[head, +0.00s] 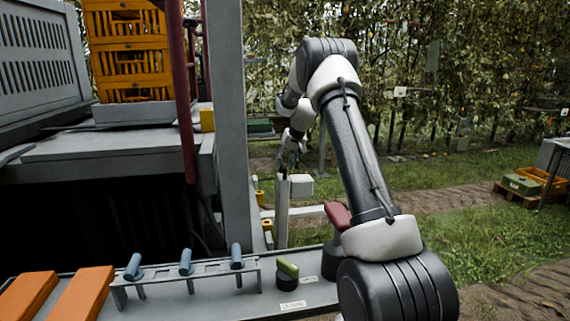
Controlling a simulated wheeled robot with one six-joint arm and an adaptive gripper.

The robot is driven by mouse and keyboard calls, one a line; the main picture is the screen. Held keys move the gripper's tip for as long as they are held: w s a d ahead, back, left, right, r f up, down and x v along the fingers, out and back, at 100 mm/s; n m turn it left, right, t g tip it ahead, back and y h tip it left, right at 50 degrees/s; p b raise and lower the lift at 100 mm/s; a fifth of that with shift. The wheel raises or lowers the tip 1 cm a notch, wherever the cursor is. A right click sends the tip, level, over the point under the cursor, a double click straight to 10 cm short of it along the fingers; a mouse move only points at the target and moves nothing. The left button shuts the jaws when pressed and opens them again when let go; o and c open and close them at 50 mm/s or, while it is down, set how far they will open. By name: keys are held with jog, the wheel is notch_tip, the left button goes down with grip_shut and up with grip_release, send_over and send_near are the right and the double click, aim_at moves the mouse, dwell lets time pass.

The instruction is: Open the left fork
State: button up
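My gripper (289,162) is small and dark at the far end of my arm, just above a grey upright post (282,212). The arm reaches away from me over the machine's edge. I cannot tell whether the gripper's fingers are open or shut, or whether they touch the post. A white box (301,186) sits beside the top of the post. No part is clearly recognisable as the left fork.
A grey column (236,130) and dark red pole (184,100) stand left of the gripper. Yellow crates (128,55) are stacked behind. A rack with blue handles (186,262), a green-topped knob (288,270) and orange bars (82,294) are in front. Grass (460,182) lies right.

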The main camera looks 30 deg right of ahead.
jog(key=shift+w+f, duration=0.25)
jog(key=shift+f, duration=0.25)
grip_shut()
